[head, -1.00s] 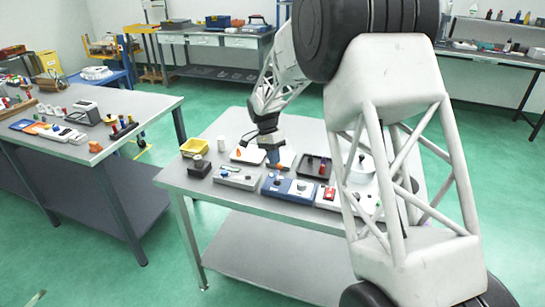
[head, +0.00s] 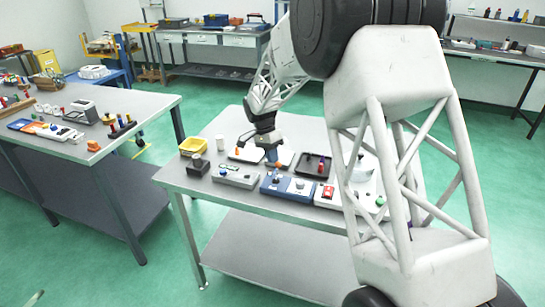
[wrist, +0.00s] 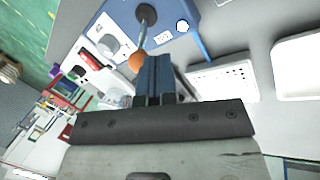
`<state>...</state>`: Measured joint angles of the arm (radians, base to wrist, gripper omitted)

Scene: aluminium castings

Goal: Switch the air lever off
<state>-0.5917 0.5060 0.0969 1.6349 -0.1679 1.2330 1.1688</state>
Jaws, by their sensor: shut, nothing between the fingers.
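A lever with an orange ball knob (wrist: 138,61) stands on a dark round base on a blue-and-white box (wrist: 112,18) in the wrist view. In the head view the blue box (head: 288,188) sits near the front edge of the middle table. My gripper (wrist: 155,60) has its blue fingers shut with nothing between them. The fingertips are right beside the orange knob; I cannot tell whether they touch it. In the head view my gripper (head: 271,155) points down just behind the blue box. Any label on the lever is too small to read.
A grey box (head: 236,177) stands left of the blue box and a white box (head: 328,195) right of it. Behind are a dark tray (head: 317,166) and a yellow bin (head: 192,146). My own arm hides the table's right part.

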